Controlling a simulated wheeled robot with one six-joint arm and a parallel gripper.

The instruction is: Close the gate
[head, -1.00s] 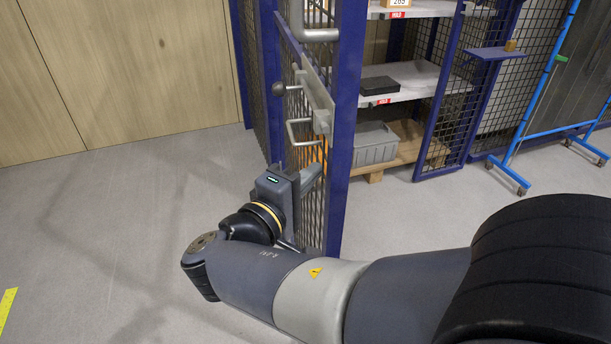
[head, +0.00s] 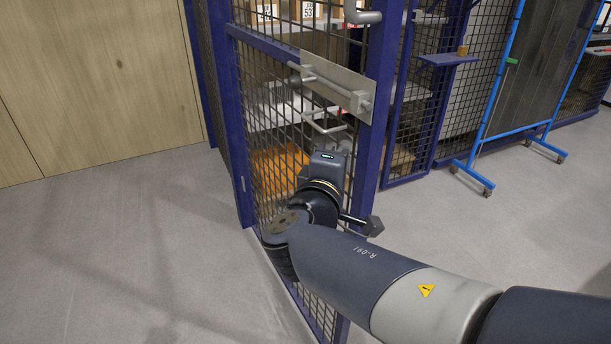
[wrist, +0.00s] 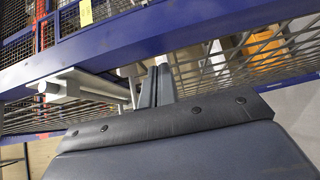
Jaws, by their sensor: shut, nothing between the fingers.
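The gate is a blue-framed mesh panel (head: 231,130) seen at an angle in the head view. Its free edge is the blue upright (head: 368,160) on the right, and a gap shows between it and the cage frame (head: 395,110). A metal latch plate (head: 345,88) with a sliding bolt and a bent handle (head: 322,128) are on the gate. My gripper shows in the wrist view (wrist: 156,86) with its fingers together and empty, near the blue frame and mesh. In the head view my wrist hides the fingers, in front of the mesh below the handle; contact cannot be told.
Shelves with numbered boxes (head: 307,11) and an orange item (head: 280,170) stand behind the mesh. A blue wheeled rack (head: 508,75) stands at the right. A wooden wall (head: 100,80) is at the left. The grey floor (head: 110,250) at left is clear.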

